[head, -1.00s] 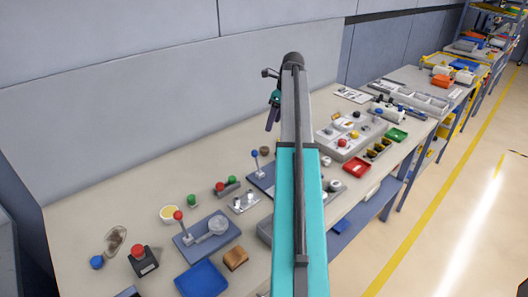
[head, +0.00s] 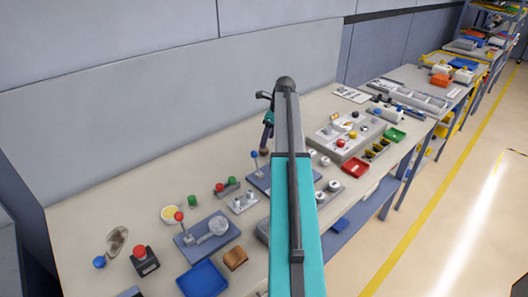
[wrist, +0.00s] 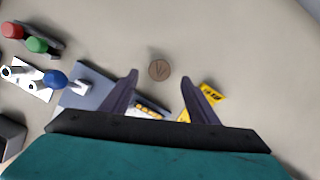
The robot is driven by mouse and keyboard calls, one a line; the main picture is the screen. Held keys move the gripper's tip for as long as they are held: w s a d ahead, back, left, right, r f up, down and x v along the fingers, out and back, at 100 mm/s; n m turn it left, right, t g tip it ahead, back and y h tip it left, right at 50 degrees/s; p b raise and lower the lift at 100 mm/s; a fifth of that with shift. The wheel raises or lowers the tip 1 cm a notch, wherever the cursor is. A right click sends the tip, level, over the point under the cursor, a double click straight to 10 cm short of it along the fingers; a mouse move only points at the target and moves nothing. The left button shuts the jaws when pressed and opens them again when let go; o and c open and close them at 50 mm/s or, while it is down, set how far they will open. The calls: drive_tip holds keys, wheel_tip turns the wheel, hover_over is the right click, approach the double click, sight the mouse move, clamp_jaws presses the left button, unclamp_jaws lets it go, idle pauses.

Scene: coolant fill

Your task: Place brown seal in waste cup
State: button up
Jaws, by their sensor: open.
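The brown seal (wrist: 159,70) is a small round disc with a mark on its top. It lies on the bench in the wrist view, and its brown edge shows below my fingers in the head view (head: 264,152). My gripper (wrist: 159,79) is open and empty, with its dark fingers on either side of the seal in the picture. In the head view my gripper (head: 266,146) is just above the seal; contact cannot be told.
A grey-blue plate with a blue-knobbed lever (wrist: 54,78) is close to the left of my gripper. A yellow label (wrist: 209,97) lies at the right finger. Red and green knobs (wrist: 37,43) stand further left. The bench beyond the seal is clear.

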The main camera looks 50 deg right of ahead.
drive_tip(key=shift+f, duration=0.1)
idle(0.3)
drive_tip(key=shift+p+x, duration=1.15)
drive_tip(key=shift+x, duration=1.4)
drive_tip(key=c, duration=1.2)
drive_tip(key=shift+r, duration=0.2)
drive_tip(key=shift+r+b, duration=1.45)
drive_tip(key=shift+r, duration=3.35)
